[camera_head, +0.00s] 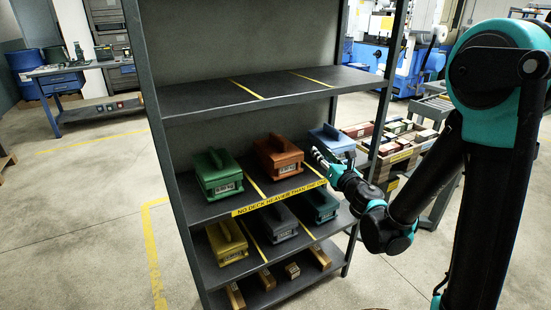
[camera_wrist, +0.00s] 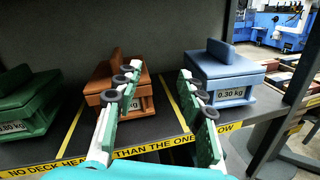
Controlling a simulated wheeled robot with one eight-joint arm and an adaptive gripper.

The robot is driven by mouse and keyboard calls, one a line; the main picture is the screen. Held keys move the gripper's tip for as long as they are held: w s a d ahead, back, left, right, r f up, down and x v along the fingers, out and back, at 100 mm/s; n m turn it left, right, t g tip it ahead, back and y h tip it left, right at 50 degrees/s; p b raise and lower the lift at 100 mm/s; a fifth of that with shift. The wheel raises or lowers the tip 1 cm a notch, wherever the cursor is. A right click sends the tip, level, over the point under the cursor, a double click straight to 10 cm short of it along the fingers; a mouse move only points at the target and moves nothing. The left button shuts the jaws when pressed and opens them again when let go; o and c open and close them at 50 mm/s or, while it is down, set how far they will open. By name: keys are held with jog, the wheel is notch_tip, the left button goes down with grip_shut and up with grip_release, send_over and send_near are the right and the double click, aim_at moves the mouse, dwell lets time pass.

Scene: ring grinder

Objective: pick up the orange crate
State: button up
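The orange crate (camera_head: 279,155) sits on the middle shelf in the head view, between a green crate (camera_head: 217,174) and a light blue crate (camera_head: 332,139). It has a raised grip on top and a pale label on its front. In the wrist view the orange crate (camera_wrist: 108,82) is left of centre, partly hidden by my left finger. My gripper (camera_wrist: 157,85) is open and empty, its fingers spread before the gap between the orange and blue crates. In the head view my gripper (camera_head: 322,160) is at the shelf's right, in front of the blue crate.
The shelf above (camera_head: 285,88) is empty. A yellow crate (camera_head: 226,242), a dark grey crate and a dark green crate stand on the shelf below. Small wooden blocks lie on the bottom shelf. The right upright (camera_head: 390,90) stands beside my arm. A yellow-black warning strip runs along the middle shelf's edge.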

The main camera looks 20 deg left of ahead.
aim_at(285, 147)
jog(key=s+a+f+n+g+y, duration=0.2)
jog(key=s+a+n+g+y, duration=0.1)
jog(key=a+n, duration=0.3)
jog(key=x, duration=1.1)
jog(key=shift+a+f, duration=0.1)
jog(key=shift+a, duration=0.05)
jog(key=shift+x, duration=2.9)
jog(key=shift+w+f, duration=0.1)
jog(key=shift+w, duration=0.05)
grip_shut()
